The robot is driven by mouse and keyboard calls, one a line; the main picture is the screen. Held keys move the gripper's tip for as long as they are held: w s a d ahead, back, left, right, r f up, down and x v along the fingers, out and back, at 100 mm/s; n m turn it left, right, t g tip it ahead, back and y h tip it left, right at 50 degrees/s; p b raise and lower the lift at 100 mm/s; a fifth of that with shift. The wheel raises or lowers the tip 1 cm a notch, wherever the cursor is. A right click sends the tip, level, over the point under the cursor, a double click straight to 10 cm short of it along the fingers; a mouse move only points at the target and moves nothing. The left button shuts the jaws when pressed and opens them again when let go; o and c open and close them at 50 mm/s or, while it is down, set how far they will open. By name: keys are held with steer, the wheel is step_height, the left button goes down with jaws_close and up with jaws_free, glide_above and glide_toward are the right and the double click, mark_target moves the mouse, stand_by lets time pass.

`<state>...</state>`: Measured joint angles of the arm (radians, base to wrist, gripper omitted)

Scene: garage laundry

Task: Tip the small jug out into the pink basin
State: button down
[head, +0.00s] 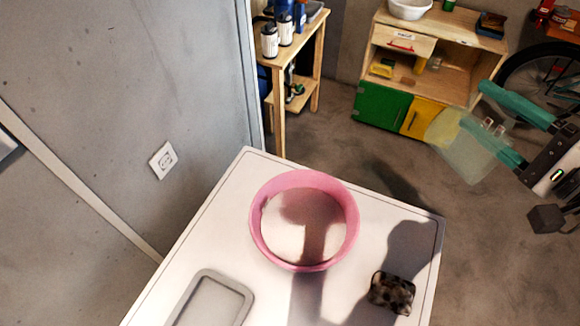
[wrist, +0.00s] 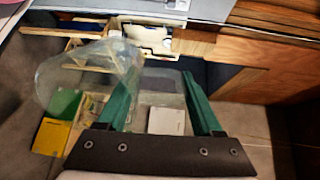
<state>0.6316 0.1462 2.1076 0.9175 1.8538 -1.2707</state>
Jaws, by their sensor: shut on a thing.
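The small jug (head: 468,152) is see-through and faintly greenish. In the head view it is at the right, off the table's right edge and above the floor. My gripper (head: 473,104), with teal fingers, is shut on it. In the wrist view the jug (wrist: 88,78) shows at the left and between the fingers (wrist: 160,88). It looks tilted in the head view; its contents cannot be made out clearly. The pink basin (head: 258,232) stands upright on the white table, left of and apart from the jug. Its pale inside shows no loose things, only a shadow.
The white table (head: 372,225) also bears a grey tray (head: 240,290) at the front left and a dark mottled block (head: 392,292) at the right. A grey wall (head: 130,80) rises at the left. A wooden cabinet (head: 440,68) and shelf (head: 290,60) stand behind.

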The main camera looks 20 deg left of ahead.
steer(key=g+h, duration=0.2)
steer(key=shift+r+h, duration=0.25)
steer(key=shift+h, duration=0.05)
steer(key=g+h, duration=0.1)
steer(key=r+g+h, duration=0.1)
steer(key=h, duration=0.1)
steer(key=shift+w+a, duration=0.1)
steer(key=shift+a, duration=0.05)
steer(key=g+h, duration=0.2)
steer(key=shift+r+h, duration=0.1)
steer(key=shift+h, duration=0.3)
steer(key=g+h, duration=0.2)
steer(key=h, duration=0.1)
steer(key=shift+r, duration=0.35)
steer(key=shift+r+g+h, duration=0.15)
steer(key=shift+g+h, duration=0.65)
steer(key=shift+h, duration=0.3)
steer(key=shift+r, duration=0.1)
